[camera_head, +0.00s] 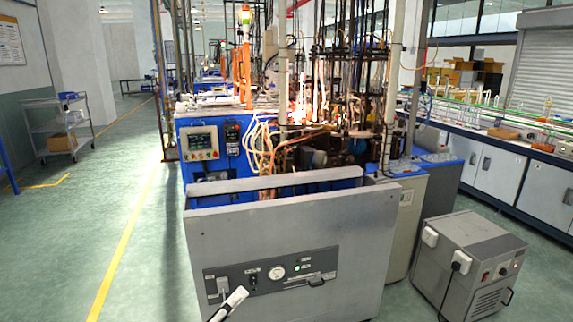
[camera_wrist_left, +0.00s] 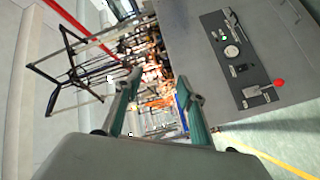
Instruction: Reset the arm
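My left gripper (camera_head: 236,298) shows small and pale at the bottom of the head view, in front of the grey machine's control panel (camera_head: 318,270). In the left wrist view, its two teal fingers (camera_wrist_left: 158,82) are spread apart with nothing between them. The panel also shows there (camera_wrist_left: 244,50), to the right of the fingers and apart from them. It carries a round gauge (camera_head: 277,272), a lit green light and a lever (camera_head: 223,287). A red knob (camera_wrist_left: 280,83) shows beside the lever in the left wrist view. My right gripper is in neither view.
Behind the grey front stands a blue machine (camera_head: 207,168) with hoses and glowing burners. A grey wheeled unit (camera_head: 468,265) stands at the right, near a long bench (camera_head: 500,180). A cart (camera_head: 56,128) stands far left. The green floor left of the machine is clear.

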